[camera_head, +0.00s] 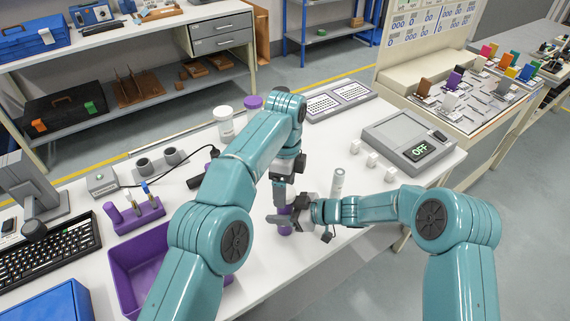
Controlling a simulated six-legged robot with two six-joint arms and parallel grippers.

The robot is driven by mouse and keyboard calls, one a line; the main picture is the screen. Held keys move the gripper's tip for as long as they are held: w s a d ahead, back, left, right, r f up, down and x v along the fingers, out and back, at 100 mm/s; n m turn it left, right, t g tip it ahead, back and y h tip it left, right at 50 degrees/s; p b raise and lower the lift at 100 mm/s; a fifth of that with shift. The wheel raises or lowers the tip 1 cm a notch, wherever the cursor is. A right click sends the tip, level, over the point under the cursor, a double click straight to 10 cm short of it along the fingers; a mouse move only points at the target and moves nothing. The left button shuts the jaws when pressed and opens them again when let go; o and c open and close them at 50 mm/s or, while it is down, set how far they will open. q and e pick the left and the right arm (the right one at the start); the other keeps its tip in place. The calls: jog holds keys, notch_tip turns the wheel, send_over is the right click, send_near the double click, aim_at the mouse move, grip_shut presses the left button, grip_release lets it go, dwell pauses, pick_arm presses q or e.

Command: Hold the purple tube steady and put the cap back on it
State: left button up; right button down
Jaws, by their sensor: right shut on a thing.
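The purple tube (285,226) stands upright near the table's front edge, partly covered by my grippers. My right gripper (288,217) comes in from the right and is shut on the purple tube. My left gripper (284,188) points down directly above the tube. Its fingertips are small and partly hidden, so I cannot tell whether it is open or shut. A small pale patch shows beside the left fingers above the tube; I cannot tell if it is the cap.
A clear tube (337,184) stands right of my grippers. White cubes (372,160) and a grey device reading OFF (410,138) lie farther right. A purple bin (125,262), purple rack (136,218) and keyboard (48,252) are left.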

pick_arm(q)
jog(key=n, duration=0.5)
jog(key=shift+r+n, duration=0.15)
jog(key=shift+n, duration=0.15)
jog(key=n, duration=0.2)
jog(key=shift+a+r+n, duration=0.1)
jog(key=shift+r+n, duration=0.05)
jog(key=shift+n, duration=0.25)
jog(key=n, duration=0.4)
jog(key=shift+r+n, duration=0.3)
jog(key=shift+n, duration=0.1)
jog(key=n, duration=0.2)
jog(key=r+n, duration=0.1)
jog(key=n, duration=0.4)
jog(key=r+n, duration=0.1)
jog(key=n, duration=0.2)
jog(key=shift+t, duration=0.3)
jog(key=n, duration=0.2)
jog(key=r+n, duration=0.1)
jog(key=n, duration=0.1)
jog(key=shift+r, duration=0.2)
notch_tip(320, 180, up, 3)
jog(key=shift+s+f+n+t, duration=0.2)
jog(key=shift+n+t, duration=0.1)
jog(key=shift+n, duration=0.1)
jog(key=shift+s+r, duration=0.1)
jog(key=shift+r, duration=0.2)
